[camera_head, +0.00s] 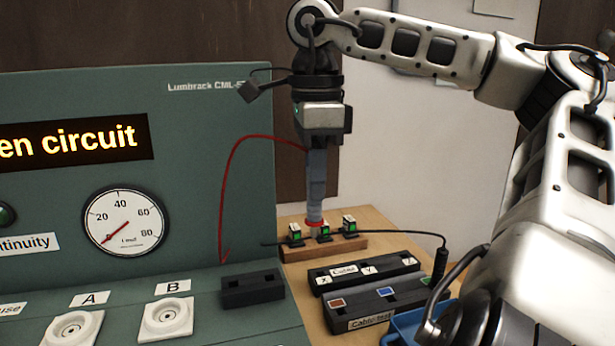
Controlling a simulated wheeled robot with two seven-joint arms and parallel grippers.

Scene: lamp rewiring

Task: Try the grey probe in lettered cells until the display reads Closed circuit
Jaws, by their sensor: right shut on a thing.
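My right gripper (316,190) points straight down at the picture's centre, shut on the grey probe (315,208). A red wire arcs from near the probe's top down to the console. The probe's red lower end is at or just above the middle of three small green-and-white blocks (323,233); I cannot tell whether it touches. The display (75,143) shows "en circuit", its left part cut off. Lettered sockets A (74,327) and B (166,319) sit on the console's lower face. My left gripper is not in view.
A black slotted block (252,288) sits on the console's right side. On the wooden table, a black box with X and Y labels (364,273) and a cable-test box (376,303) stand to the right. A black cable crosses behind them. A blue tray (404,328) is partly hidden.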

